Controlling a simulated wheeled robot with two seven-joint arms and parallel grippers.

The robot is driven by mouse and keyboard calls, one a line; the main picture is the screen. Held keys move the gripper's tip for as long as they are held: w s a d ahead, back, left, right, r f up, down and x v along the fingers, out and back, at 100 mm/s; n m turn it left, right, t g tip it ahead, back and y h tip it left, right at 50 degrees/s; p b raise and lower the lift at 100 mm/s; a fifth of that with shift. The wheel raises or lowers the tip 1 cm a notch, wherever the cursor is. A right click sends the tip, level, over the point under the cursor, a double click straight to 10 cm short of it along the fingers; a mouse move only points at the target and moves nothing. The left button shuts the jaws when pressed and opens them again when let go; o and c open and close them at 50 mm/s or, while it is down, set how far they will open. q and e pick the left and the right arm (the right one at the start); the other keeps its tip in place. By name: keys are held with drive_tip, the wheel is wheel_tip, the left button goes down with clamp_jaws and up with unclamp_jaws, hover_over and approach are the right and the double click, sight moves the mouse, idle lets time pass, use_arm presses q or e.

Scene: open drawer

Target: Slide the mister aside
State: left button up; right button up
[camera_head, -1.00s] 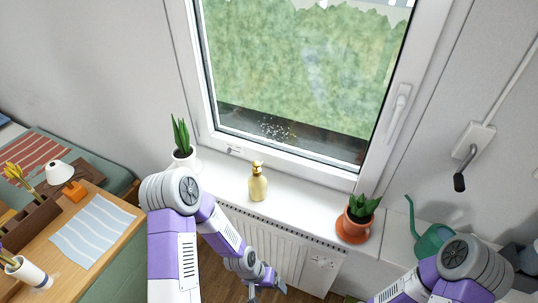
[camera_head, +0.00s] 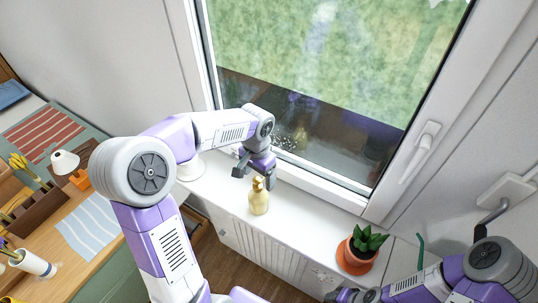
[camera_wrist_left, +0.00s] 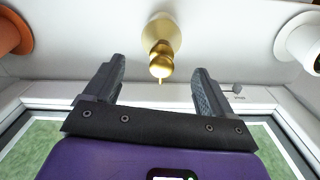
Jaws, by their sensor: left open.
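The mister (camera_head: 258,197) is a gold bottle with a pump top, upright on the white windowsill (camera_head: 310,212). It also shows in the left wrist view (camera_wrist_left: 160,38), just beyond and between my fingers. My left gripper (camera_head: 254,174) is open and empty above the sill, on the window side of the mister and close to its top. In the wrist view the two fingers of the gripper (camera_wrist_left: 158,70) are spread wide with the nozzle near the gap. I cannot tell whether they touch it.
A succulent in a terracotta pot (camera_head: 358,252) stands to the right on the sill. A white pot (camera_head: 191,168) stands at the left, partly behind my left arm. The window (camera_head: 320,90) is right behind the sill. Sill space between mister and terracotta pot is clear.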

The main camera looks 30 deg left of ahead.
sight(258, 185)
use_arm(q)
drive_tip(key=shift+a+r, duration=0.1)
drive_tip(key=shift+r, duration=0.2)
drive_tip(key=shift+s+r, duration=0.15)
drive_tip(key=shift+s, duration=0.15)
drive_tip(key=shift+f+b, duration=0.4)
drive_tip(key=shift+f, duration=3.5)
clamp_jaws()
